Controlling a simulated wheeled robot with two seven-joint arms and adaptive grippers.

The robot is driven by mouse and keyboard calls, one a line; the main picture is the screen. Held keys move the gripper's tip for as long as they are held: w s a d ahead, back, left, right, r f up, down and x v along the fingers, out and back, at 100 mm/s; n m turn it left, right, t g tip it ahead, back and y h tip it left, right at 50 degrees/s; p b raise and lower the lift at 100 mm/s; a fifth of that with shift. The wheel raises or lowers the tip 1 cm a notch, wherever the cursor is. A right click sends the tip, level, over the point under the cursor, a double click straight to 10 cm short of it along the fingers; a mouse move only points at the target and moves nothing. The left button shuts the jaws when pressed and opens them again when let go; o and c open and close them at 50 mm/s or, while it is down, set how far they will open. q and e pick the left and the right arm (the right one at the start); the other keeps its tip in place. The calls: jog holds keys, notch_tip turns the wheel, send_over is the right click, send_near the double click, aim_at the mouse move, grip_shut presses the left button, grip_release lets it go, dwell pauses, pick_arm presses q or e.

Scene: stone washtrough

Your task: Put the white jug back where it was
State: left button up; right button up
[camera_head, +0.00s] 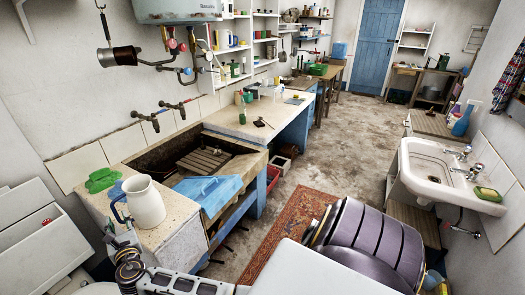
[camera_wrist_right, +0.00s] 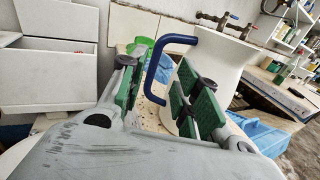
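The white jug (camera_head: 147,205) stands upright on the stone ledge (camera_head: 178,232) at the near left end of the trough. Its blue handle (camera_head: 118,207) faces left in the head view. My right gripper (camera_head: 121,236) is just in front of the jug on the handle side. In the right wrist view, my right gripper (camera_wrist_right: 160,75) is open, with green pads apart. The blue handle (camera_wrist_right: 153,72) shows between the two fingers, with the white jug body (camera_wrist_right: 212,70) behind the right finger. I see no clear grip on it. My left gripper is not seen.
A green item (camera_head: 102,180) and a blue cloth-like item (camera_head: 116,190) lie behind the jug. Wall taps (camera_head: 150,118) are above. The far counter (camera_head: 258,122) has some free room.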

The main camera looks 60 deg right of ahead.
jog(key=s+d+f+m+g+y, duration=0.1)
jog(key=s+f+m+g+y, duration=0.15)
jog(key=s+f+m, duration=0.9)
jog(key=s+f+m+g+y, duration=0.25)
jog(key=s+f+g, duration=0.2)
jog(key=f, duration=1.35)
jog(key=s+d+f+m+g+y, duration=0.1)
jog(key=s+f+m+g, duration=0.1)
jog(key=s+f+m, duration=0.9)
jog(key=s+d+f+m+g, duration=0.1)
jog(key=s+d+f+g, duration=0.1)
jog(key=s+f, duration=0.5)
jog(key=s+d+f+m+g, duration=0.2)
jog(key=s+f, duration=0.5)
jog(key=s, duration=0.9)
jog(key=s+d+f+m+g, duration=0.1)
jog(key=s+d+f+g, duration=0.1)
jog(key=s+f, duration=0.6)
jog(key=s+d, duration=0.1)
jog(key=s, duration=0.2)
jog(key=shift+s+d+g, duration=0.25)
jog(key=shift+s+g, duration=0.1)
jog(key=shift+g, duration=0.05)
